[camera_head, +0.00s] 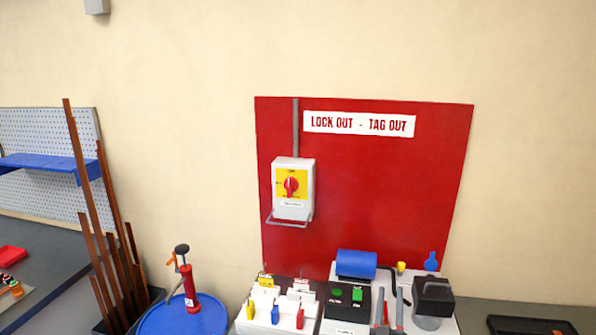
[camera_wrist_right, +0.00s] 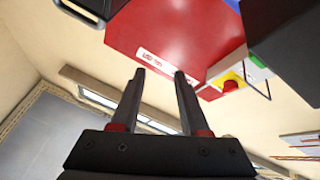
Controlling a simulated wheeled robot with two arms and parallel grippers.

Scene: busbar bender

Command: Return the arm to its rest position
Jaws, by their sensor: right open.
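My right gripper (camera_wrist_right: 160,74) shows in the right wrist view with its two dark fingers apart and nothing between them. Beyond its fingertips, that view shows the red lock-out board (camera_wrist_right: 170,38) at a tilt. The isolator switch with its red knob (camera_wrist_right: 230,85) is to the right of the fingers, apart from them. In the head view the red board (camera_head: 400,190) hangs on the wall, with the grey isolator box (camera_head: 293,205) on its left part. I cannot make out either gripper clearly in the head view. My left gripper is not in view.
A blue round top (camera_head: 160,322) carries a red hand pump (camera_head: 190,290). Brown bars (camera_head: 85,185) lean at the left. A bench with a blue cylinder (camera_head: 356,264), a green-buttoned box (camera_head: 345,305) and a dark block (camera_head: 433,297) stands below the board.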

